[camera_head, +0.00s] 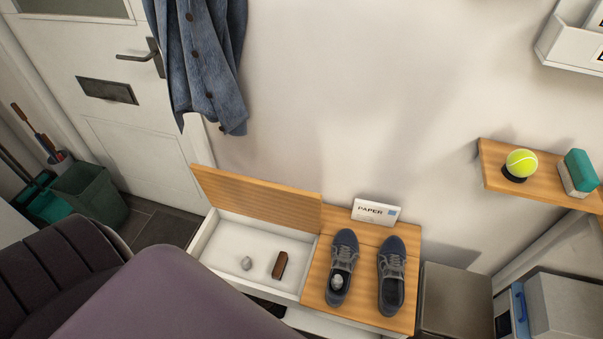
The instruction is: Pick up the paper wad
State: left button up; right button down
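A small pale grey crumpled wad (246,263) lies on the floor of the open white compartment (228,238) in the left half of the bench. A second small pale wad (338,282) sits in the opening of the left shoe (344,256). That shoe stands on the closed wooden lid (318,267) of the bench's right half. Neither of my grippers is in view.
A brown block-like item (279,265) lies right of the wad in the compartment. The raised wooden lid (260,200) leans against the wall. The right shoe (391,275) and a white card marked PAPER (376,212) stand on the closed side. A green bin (92,194) is left.

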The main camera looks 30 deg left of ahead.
aim_at(246, 264)
jog(key=k+j+u, duration=0.1)
jog(key=u, duration=1.45)
jog(key=k+j, duration=0.1)
jog(key=j, duration=0.15)
jog(key=k+j+u, duration=0.1)
jog(key=j, duration=0.2)
